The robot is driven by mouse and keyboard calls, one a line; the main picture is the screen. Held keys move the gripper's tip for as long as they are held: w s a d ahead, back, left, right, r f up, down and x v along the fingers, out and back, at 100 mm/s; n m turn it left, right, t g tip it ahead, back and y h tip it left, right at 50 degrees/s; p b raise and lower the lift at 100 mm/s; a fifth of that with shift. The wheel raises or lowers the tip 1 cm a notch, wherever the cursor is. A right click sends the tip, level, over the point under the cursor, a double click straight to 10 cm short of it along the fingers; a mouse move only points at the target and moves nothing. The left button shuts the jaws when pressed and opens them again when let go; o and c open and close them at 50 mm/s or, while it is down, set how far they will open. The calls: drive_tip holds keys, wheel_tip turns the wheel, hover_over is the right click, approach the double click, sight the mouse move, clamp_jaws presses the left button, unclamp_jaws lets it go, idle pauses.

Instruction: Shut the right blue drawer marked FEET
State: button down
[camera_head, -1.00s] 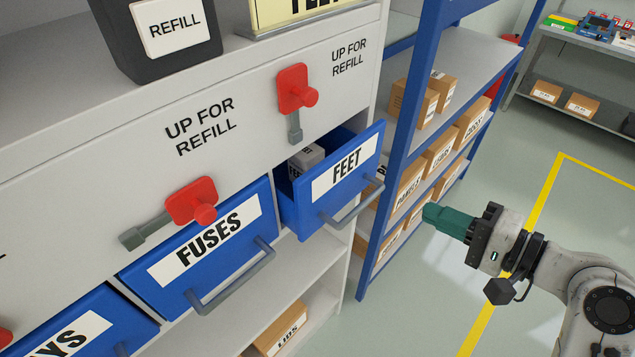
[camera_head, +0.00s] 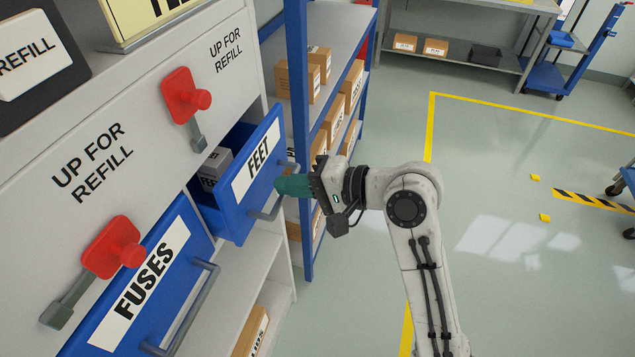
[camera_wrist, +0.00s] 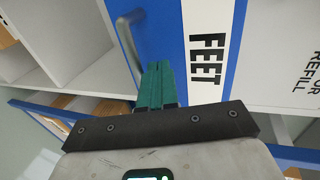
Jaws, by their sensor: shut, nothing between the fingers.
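The blue FEET drawer (camera_head: 240,205) is pulled out of the cabinet, with a grey box (camera_head: 215,163) inside it. Its white label reads FEET, and a grey bar handle (camera_head: 268,213) runs along its front. My gripper (camera_head: 280,185), with green fingers, is shut and empty at the drawer front, beside the handle. In the wrist view the closed fingers (camera_wrist: 157,68) point at the blue drawer front (camera_wrist: 160,30), between the handle (camera_wrist: 128,45) and the FEET label (camera_wrist: 207,55). I cannot tell whether the fingertips touch the front.
Red levers (camera_head: 188,97) sit on the cabinet panel above. A blue-framed shelf (camera_head: 298,130) with cartons stands close behind my gripper.

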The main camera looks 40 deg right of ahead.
sight(259, 175)
drive_tip(key=shift+w+a, duration=0.75)
drive_tip(key=shift+w, duration=0.3)
drive_tip(key=shift+w+a+r+p, duration=0.1)
drive_tip(key=shift+w+a+p, duration=0.3)
drive_tip(key=shift+w+a, duration=0.45)
drive_tip(key=shift+w+a+p, duration=0.35)
drive_tip(key=shift+w+a, duration=0.15)
drive_tip(key=shift+w, duration=0.55)
